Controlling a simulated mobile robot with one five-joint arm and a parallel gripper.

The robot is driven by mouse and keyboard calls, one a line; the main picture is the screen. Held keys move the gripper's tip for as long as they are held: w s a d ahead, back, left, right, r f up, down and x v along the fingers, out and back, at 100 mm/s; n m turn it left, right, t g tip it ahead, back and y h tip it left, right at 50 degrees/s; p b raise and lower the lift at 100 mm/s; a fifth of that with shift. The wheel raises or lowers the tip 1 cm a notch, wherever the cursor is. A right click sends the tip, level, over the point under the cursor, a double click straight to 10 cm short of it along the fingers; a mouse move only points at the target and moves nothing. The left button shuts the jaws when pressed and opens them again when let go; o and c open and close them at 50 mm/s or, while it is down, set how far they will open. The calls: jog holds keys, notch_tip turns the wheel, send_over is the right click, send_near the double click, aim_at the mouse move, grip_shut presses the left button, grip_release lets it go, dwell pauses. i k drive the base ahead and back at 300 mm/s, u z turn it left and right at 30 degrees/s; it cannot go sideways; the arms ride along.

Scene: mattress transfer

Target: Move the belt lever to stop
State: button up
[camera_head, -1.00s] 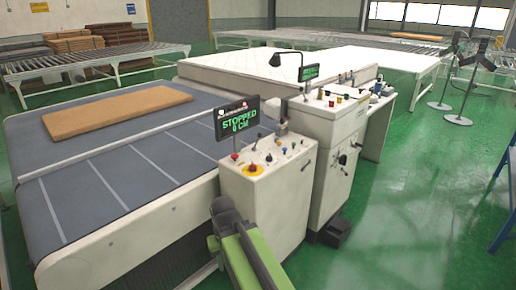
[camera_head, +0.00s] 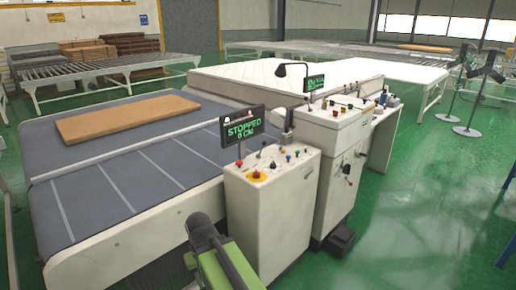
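The near control console (camera_head: 262,215) is a pale box with knobs, buttons and small levers on top. Its display (camera_head: 243,131) reads "STOPPED" and "0 CM" in green. A thin upright stick (camera_head: 262,150) and a red-topped stick (camera_head: 239,163) stand on the panel; I cannot tell which is the belt lever or how it is set. The grey belt (camera_head: 105,190) lies left of the console with a flat brown slab (camera_head: 128,116) on it. My green and dark grey arm enters at the bottom, in front of the console; I see no gripper fingers.
A second console (camera_head: 335,150) with levers and a small screen (camera_head: 312,86) adjoins the first. A white mattress (camera_head: 232,80) lies behind. Roller tables (camera_head: 120,66) stand at the back. A black foot pedal (camera_head: 340,240) is on the floor. The green floor (camera_head: 430,210) at right is open.

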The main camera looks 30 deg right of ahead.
aim_at(263, 143)
jog(key=z, duration=0.05)
jog(key=i, duration=0.95)
jog(key=u, duration=0.05)
